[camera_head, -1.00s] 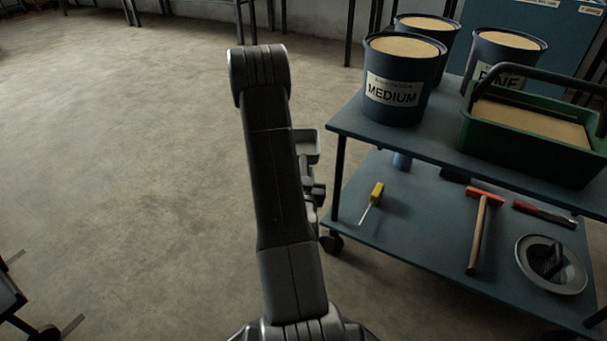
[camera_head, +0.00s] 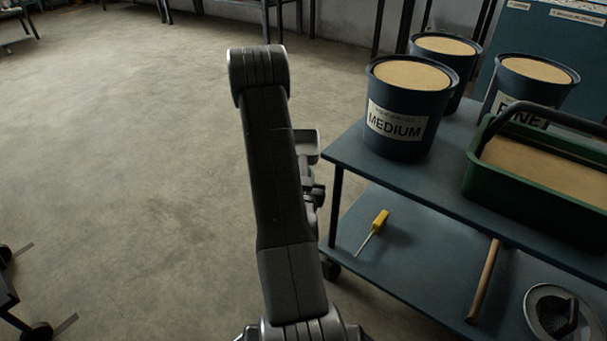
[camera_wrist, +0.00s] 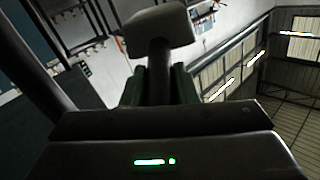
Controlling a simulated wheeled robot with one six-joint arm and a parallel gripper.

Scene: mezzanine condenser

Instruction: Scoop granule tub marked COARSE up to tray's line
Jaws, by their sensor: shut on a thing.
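A blue tub marked MEDIUM (camera_head: 392,145) stands at the front left of the cart's top shelf, full of tan granules. A tub marked FINE (camera_head: 497,104) stands right of it. A third full tub (camera_head: 462,92) is behind MEDIUM, its label hidden. No COARSE label shows. The green tray (camera_head: 500,190) with a dark handle holds tan granules; I cannot see a line in it. In the wrist view my gripper (camera_wrist: 158,88) is shut on the dark handle of a pale grey scoop (camera_wrist: 160,30). The scoop (camera_head: 308,143) hangs left of the cart, apart from the tubs, partly behind my arm.
The cart's lower shelf (camera_head: 400,270) holds a yellow-handled screwdriver (camera_head: 374,230), a hammer (camera_head: 485,280) and a round metal dish (camera_head: 540,315). The floor (camera_head: 130,180) to the left is open. Dark legs of furniture show at the lower left and far back.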

